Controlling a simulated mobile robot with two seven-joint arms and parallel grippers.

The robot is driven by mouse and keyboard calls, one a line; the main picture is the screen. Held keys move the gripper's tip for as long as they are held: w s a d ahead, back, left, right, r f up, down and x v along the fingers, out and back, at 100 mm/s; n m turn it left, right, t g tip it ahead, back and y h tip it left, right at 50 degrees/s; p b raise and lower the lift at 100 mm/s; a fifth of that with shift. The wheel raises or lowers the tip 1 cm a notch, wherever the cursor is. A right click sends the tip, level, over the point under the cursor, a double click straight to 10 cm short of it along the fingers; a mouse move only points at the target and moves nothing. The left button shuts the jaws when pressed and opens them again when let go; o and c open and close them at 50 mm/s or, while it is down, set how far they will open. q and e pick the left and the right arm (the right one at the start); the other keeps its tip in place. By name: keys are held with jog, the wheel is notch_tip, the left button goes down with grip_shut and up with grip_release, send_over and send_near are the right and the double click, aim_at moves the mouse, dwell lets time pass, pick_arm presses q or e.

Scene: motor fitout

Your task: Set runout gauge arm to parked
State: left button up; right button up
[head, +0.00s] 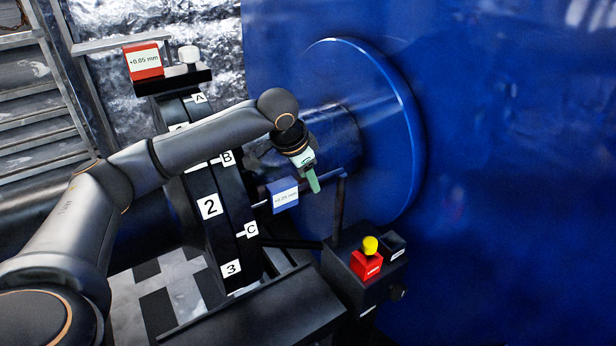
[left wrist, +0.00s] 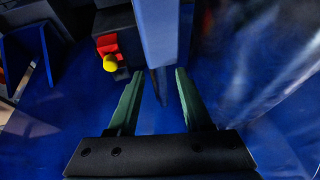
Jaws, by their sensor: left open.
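A blue block with a white label (head: 284,194) sits on a thin rod that joins an upright post (head: 339,205); this looks like the runout gauge arm, though no marking names it. The label's small print is hard to read. My left gripper (head: 313,184) has green fingers and hangs just above and right of the blue block. In the left wrist view my left gripper (left wrist: 159,73) is open, and a long blue piece (left wrist: 157,30), probably the same block, lies ahead between the fingertip lines. I cannot tell whether they touch. My right gripper is not in view.
A black numbered and lettered coupling (head: 215,225) is at left. A red labelled block (head: 143,61) sits above it. A large blue housing (head: 510,170) fills the right.

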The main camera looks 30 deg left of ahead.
pick_arm(q)
jog(key=shift+w+f, duration=0.1)
jog(key=shift+f, duration=0.1)
grip_shut()
dwell(0.3)
dwell(1.1)
